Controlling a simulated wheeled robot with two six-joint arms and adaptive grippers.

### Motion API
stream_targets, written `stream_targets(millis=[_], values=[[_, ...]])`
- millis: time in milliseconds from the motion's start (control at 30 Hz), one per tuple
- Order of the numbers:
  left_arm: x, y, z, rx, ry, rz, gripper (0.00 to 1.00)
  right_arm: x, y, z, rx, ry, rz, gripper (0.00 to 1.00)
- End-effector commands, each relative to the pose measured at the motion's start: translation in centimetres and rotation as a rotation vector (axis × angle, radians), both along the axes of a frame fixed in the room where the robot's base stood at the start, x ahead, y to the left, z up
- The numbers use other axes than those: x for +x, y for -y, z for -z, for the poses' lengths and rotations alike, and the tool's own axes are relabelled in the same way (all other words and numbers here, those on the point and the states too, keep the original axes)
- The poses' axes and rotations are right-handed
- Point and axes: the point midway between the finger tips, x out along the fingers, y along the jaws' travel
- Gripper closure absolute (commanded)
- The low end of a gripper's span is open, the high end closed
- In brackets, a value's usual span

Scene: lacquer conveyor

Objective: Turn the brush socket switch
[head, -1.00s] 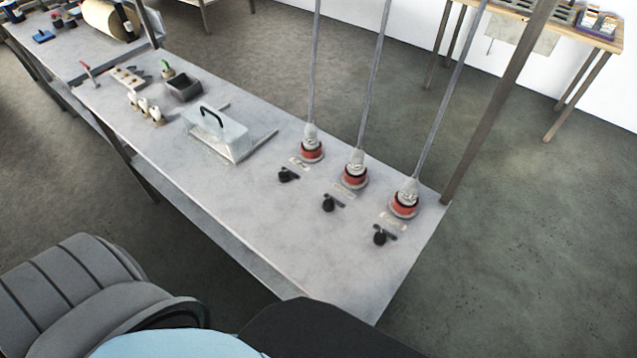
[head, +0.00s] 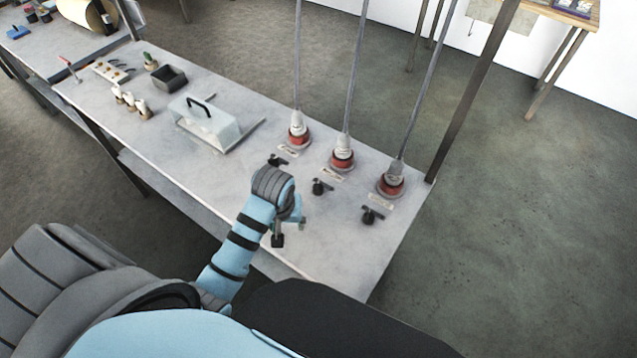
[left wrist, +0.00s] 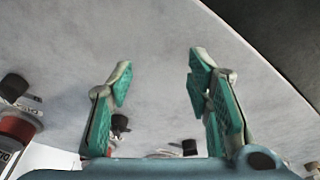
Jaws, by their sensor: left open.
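Three black rotary switches stand on the grey table in the head view: a left one (head: 277,161), a middle one (head: 320,187) and a right one (head: 371,216). Behind each is a red and white socket, left (head: 299,138), middle (head: 342,158) and right (head: 390,185), with a cable rising from it. The small labels are too blurred to read, so I cannot tell which is the brush one. My left gripper (head: 288,228) is open and empty above the table, in front of the left and middle switches. Its green-padded fingers (left wrist: 160,78) are apart in the left wrist view.
A clear-covered box with a black handle (head: 208,125), a dark open tray (head: 169,77) and small white bottles (head: 130,102) stand farther left on the table. A metal post (head: 473,95) rises at the right corner. The front right of the table is clear.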

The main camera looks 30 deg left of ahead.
Motion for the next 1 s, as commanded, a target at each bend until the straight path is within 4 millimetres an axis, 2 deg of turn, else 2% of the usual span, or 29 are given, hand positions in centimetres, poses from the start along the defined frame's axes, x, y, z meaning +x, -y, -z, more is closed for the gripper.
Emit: stream_targets(millis=[33, 167, 300, 400, 467, 567, 667, 900, 1000], values=[[2.2, 0.0, -0.7, -0.015, -0.008, -0.059, 0.54, 0.0, 0.0, 0.0, 0.000, 0.000, 0.000, 0.60], [7.9, 0.1, -3.7, -0.063, -0.053, -0.258, 0.54, 0.0, 0.0, 0.0, 0.000, 0.000, 0.000, 0.60], [12.8, 0.5, -8.8, -0.106, -0.108, -0.465, 0.54, 0.0, 0.0, 0.0, 0.000, 0.000, 0.000, 0.60], [14.5, 0.8, -11.6, -0.121, -0.136, -0.563, 0.54, 0.1, 0.0, 0.0, 0.000, 0.001, 0.000, 0.60], [14.8, 0.9, -12.0, -0.124, -0.146, -0.589, 0.54, 0.1, 0.0, 0.1, 0.000, 0.001, 0.000, 0.60], [14.8, 0.9, -10.8, -0.125, -0.152, -0.599, 0.54, 0.1, 0.0, 0.2, 0.000, 0.001, 0.000, 0.60], [14.8, 0.9, -8.4, -0.124, -0.152, -0.597, 0.54, 0.1, 0.0, 0.5, 0.000, 0.001, 0.000, 0.60], [14.8, 0.9, -1.1, -0.124, -0.151, -0.595, 0.54, 0.0, -0.2, 2.2, 0.002, 0.000, 0.001, 0.60], [14.8, 0.9, 0.8, -0.125, -0.148, -0.594, 0.54, 0.0, -0.2, 2.8, 0.003, 0.000, 0.001, 0.60]])
